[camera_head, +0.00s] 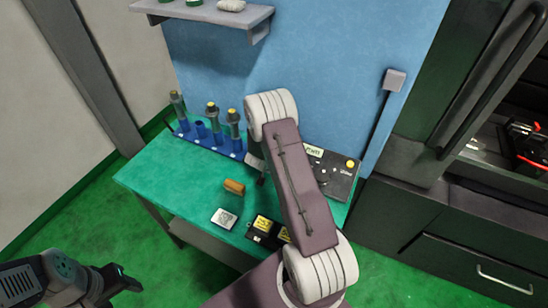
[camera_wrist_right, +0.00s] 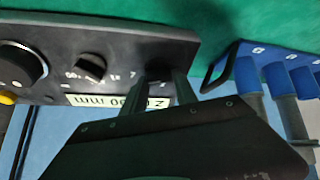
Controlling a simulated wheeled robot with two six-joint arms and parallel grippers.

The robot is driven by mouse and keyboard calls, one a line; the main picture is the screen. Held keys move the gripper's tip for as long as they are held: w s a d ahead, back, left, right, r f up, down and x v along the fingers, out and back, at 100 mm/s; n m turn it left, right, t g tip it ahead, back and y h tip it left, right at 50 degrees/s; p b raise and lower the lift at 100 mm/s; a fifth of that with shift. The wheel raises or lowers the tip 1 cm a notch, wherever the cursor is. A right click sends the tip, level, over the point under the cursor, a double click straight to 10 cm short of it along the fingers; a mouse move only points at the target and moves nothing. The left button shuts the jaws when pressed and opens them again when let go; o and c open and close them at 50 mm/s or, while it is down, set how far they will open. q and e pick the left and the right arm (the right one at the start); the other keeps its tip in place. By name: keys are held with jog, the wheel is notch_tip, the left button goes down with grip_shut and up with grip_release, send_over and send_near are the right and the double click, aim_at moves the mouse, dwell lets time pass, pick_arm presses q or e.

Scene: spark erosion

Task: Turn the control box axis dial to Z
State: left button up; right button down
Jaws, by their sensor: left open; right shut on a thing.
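The dark control box (camera_head: 343,178) stands at the back right of the green table, partly behind my right arm. In the right wrist view, the control box (camera_wrist_right: 50,40) shows upside down, with a lit display (camera_wrist_right: 120,101) that ends in "mm". My right gripper (camera_wrist_right: 166,80) is at the display end of the panel, its two fingers shut on a small dark knob, apparently the axis dial. The fingers hide most of the knob, so its pointer cannot be read. My left gripper (camera_head: 124,281) is open and empty, low at the left, away from the table.
Another knob (camera_wrist_right: 90,68) and a large round dial (camera_wrist_right: 22,65) share the panel. A blue rack (camera_head: 221,147) with grey tool holders stands beside the box. An orange-handled item (camera_head: 234,187), a pale square plate (camera_head: 224,218) and yellow-labelled dark boxes (camera_head: 263,224) lie in front.

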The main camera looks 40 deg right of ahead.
jog(key=c, duration=1)
grip_release()
jog(key=shift+o, duration=0.2)
jog(key=v, duration=0.9)
